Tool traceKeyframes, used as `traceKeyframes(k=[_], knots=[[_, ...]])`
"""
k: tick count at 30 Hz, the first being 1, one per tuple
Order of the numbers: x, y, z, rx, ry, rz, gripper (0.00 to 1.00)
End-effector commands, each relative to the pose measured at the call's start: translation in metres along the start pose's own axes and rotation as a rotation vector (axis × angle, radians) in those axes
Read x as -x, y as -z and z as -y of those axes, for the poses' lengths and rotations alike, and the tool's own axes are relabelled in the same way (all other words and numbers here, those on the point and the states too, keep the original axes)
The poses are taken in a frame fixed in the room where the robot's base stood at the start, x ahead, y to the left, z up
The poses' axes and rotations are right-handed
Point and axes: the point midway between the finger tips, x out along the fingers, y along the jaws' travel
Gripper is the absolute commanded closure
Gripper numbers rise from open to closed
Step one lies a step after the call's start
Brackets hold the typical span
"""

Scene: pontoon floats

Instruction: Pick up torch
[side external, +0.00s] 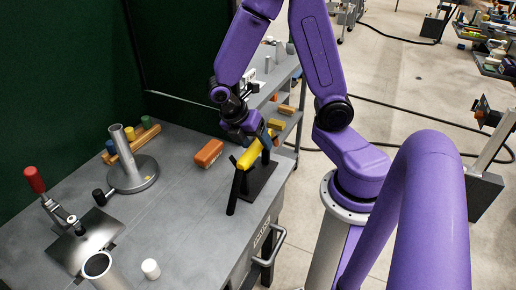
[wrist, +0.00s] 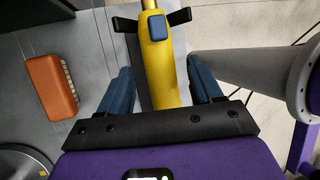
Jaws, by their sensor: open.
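The torch is a yellow tube (side external: 249,154) with a blue button. It rests tilted on a black stand (side external: 258,180) near the table's right edge. In the wrist view the torch (wrist: 160,70) runs up the middle of the picture, with its blue button near the top. My gripper (wrist: 159,68) is open, with one blue finger on each side of the torch and visible gaps between. In the side view my gripper (side external: 262,139) is at the torch's upper end and partly hides it. The torch's lower part is hidden by my wrist in the wrist view.
An orange block with bristles (side external: 208,153) lies left of the torch; the wrist view shows it too (wrist: 51,87). A round-based metal stand (side external: 133,175), a red-handled clamp (side external: 36,182), a metal tube (side external: 99,266) and a white cylinder (side external: 151,269) stand farther left. The front table middle is clear.

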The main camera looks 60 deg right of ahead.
Motion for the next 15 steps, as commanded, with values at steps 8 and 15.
traceKeyframes(k=[8, 15], knots=[[-0.035, 0.001, 0.002, 0.001, 0.004, 0.002, 0.35], [-0.04, 0.002, 0.001, 0.001, 0.0, 0.0, 0.35]])
